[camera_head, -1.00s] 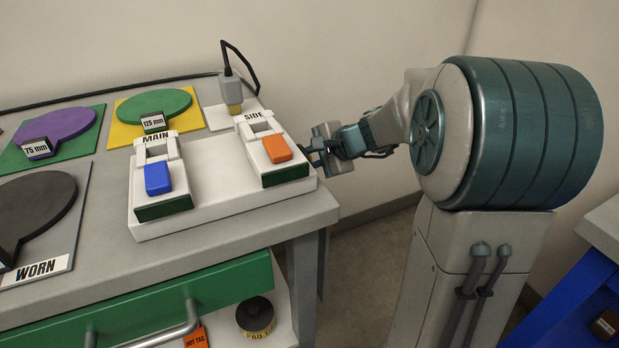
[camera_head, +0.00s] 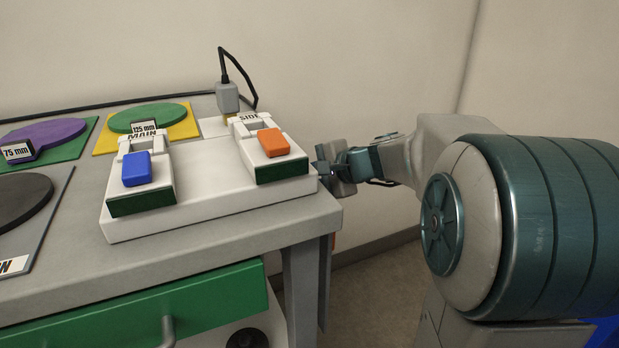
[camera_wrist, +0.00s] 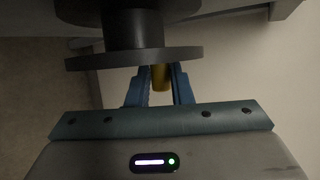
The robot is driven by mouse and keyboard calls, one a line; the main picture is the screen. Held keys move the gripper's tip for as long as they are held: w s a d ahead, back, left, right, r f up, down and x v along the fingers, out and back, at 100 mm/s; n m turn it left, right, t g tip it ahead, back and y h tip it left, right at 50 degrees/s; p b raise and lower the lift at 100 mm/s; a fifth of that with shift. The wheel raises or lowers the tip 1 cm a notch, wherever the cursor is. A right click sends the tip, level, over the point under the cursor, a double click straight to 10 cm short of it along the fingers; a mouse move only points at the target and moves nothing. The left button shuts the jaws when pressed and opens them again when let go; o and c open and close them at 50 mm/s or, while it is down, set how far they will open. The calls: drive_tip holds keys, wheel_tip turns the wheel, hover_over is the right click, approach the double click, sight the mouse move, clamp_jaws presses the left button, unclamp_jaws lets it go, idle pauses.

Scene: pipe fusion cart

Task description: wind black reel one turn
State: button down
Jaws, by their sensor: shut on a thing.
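The black reel (camera_wrist: 132,57) fills the top of the wrist view, with a wide flange, a narrower hub and a second flange at the picture's upper edge. A yellow handle (camera_wrist: 161,77) sticks out from the near flange. My gripper (camera_wrist: 160,82) is shut on this handle, one blue finger on each side. In the head view my gripper (camera_head: 336,168) is just past the right end of the bench. The reel cannot be made out there.
The bench (camera_head: 240,238) carries a white unit (camera_head: 205,205) with a blue switch (camera_head: 136,169) and an orange switch (camera_head: 273,142). Its right edge is close to my gripper. A green drawer (camera_head: 150,312) is below. A pale wall stands behind; floor shows right of the bench.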

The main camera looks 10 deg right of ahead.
drive_tip(key=c, duration=1.3)
unclamp_jaws()
drive_tip(key=shift+d, duration=0.1)
drive_tip(key=p+v, duration=0.4)
drive_tip(key=v, duration=0.9)
drive_tip(key=shift+s+d+r, duration=0.1)
drive_tip(key=shift+s+r, duration=0.1)
drive_tip(key=shift+s, duration=0.2)
drive_tip(key=shift+p, duration=0.35)
